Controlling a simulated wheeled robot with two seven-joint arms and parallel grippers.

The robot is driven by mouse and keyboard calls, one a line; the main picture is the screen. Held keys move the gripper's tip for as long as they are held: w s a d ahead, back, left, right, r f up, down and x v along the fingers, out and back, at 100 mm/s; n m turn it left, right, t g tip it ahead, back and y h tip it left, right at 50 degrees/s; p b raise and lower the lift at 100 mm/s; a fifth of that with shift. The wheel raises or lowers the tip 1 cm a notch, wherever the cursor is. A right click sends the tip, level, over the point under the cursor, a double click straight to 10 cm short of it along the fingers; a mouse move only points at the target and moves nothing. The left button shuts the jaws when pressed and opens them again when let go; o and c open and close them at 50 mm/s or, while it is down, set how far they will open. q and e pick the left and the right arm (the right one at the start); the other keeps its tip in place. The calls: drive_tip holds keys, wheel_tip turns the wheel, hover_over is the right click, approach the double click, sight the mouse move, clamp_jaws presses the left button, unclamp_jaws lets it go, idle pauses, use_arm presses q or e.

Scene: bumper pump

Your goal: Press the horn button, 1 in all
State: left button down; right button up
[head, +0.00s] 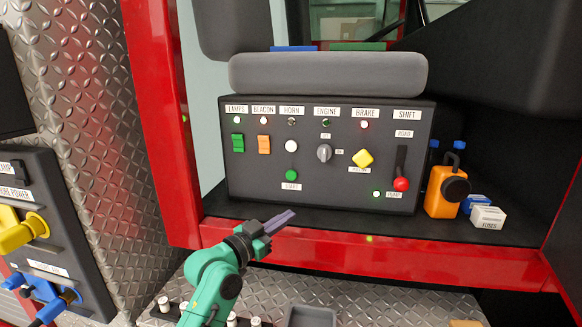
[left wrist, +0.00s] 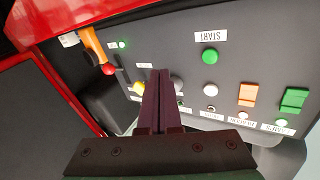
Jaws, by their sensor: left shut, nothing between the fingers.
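The horn button is a round white button (head: 291,146) under the HORN label on the dark control panel (head: 255,185). It also shows upside down in the left wrist view (left wrist: 210,90), to the right of the fingertips. A small indicator between label and button looks dark. My left gripper (head: 288,214) is shut and empty, in front of the panel's lower edge, below the horn button and apart from it. Its closed fingers also show in the left wrist view (left wrist: 160,73), pointing towards the panel and partly covering the grey engine knob (left wrist: 177,84). My right gripper is not in view.
Near the horn button are a green START button (head: 291,175), an orange beacon switch (head: 264,144) and the engine knob (head: 324,153). A yellow brake knob (head: 363,158) and a red-tipped shift lever (head: 401,184) are further right. A red frame beam (head: 330,250) runs below the panel.

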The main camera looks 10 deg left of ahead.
use_arm(q)
wheel_tip(320, 180, up, 13)
drive_tip(key=w+a+t+h, duration=0.1)
drive_tip(key=w+a+t, duration=0.1)
drive_tip(key=t, duration=0.1)
drive_tip(key=shift+w+f+t+h, duration=0.2)
drive_tip(key=shift+w+t+h, duration=0.1)
drive_tip(key=shift+w, duration=0.1)
drive_tip(key=b, duration=0.8)
approach(291, 146)
drive_tip(key=w+d+r, duration=0.3)
drive_tip(key=d, duration=0.1)
drive_tip(key=shift+w+d, duration=0.1)
drive_tip(key=shift+w, duration=0.2)
idle(0.4)
